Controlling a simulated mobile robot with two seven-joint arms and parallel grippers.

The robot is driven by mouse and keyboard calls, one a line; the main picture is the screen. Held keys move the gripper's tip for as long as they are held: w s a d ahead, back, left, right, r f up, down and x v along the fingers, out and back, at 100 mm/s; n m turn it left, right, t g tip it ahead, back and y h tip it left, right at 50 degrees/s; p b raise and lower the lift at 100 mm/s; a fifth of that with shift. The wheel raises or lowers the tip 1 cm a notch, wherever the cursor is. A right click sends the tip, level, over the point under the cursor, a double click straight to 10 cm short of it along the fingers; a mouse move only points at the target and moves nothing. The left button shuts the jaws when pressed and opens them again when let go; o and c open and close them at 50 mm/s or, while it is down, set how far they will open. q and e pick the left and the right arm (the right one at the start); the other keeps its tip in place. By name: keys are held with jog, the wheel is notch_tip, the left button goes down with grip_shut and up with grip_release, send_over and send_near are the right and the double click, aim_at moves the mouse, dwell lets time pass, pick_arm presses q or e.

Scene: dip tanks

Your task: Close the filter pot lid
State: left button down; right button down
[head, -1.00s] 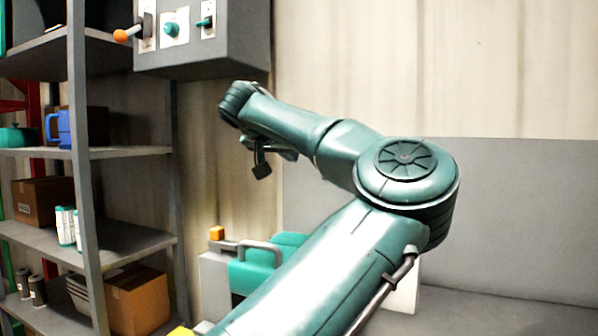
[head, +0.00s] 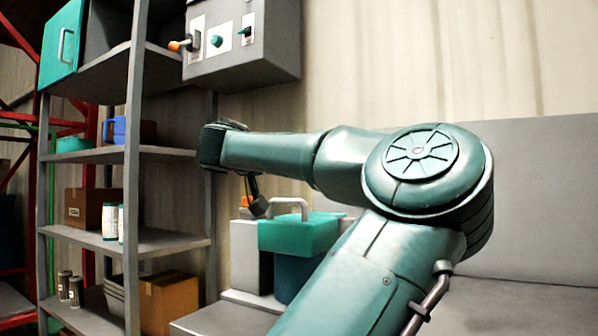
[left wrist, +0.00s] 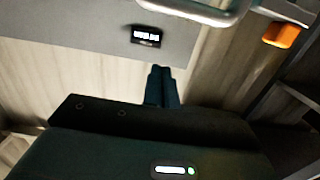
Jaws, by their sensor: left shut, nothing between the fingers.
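The filter pot stands behind my left arm, with a dark blue-green body (head: 288,277) and a teal top part (head: 300,236) that looks like its lid. A grey bar handle (head: 292,203) rises over it; a similar grey handle (left wrist: 200,12) shows at the top of the left wrist view. I cannot tell whether the lid is fully down. My left gripper (head: 258,207) hangs beside the handle, on its left, and seems apart from it. In the left wrist view its dark fingers (left wrist: 162,88) are together and empty. My right gripper is not in view.
A grey block (head: 245,257) with an orange piece (head: 246,201) stands left of the pot. A shelf rack (head: 130,240) with boxes and cans is farther left. A control box (head: 245,45) hangs above. A pale panel (head: 545,200) is at right.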

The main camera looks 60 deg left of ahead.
pick_arm(q)
notch_tip(320, 180, down, 8)
jog(key=s+d+b, duration=0.1)
jog(key=s+b, duration=0.1)
jog(key=b, duration=0.2)
jog(key=shift+s+d+r+b, duration=0.15)
jog(key=shift+d+r+b, duration=0.1)
jog(key=shift+b, duration=0.15)
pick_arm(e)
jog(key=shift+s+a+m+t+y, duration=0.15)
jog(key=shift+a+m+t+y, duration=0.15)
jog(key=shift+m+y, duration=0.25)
pick_arm(q)
jog(key=shift+a, duration=0.1)
jog(key=shift+s+r+p, duration=0.1)
jog(key=shift+r+p, duration=0.25)
jog(key=shift+r, duration=0.1)
notch_tip(320, 180, up, 3)
jog(key=p, duration=0.2)
send_near(289, 201)
jog(key=shift+s+d+f+t+p, duration=0.35)
jog(key=shift+s+d, duration=0.15)
jog(key=shift+s, duration=0.25)
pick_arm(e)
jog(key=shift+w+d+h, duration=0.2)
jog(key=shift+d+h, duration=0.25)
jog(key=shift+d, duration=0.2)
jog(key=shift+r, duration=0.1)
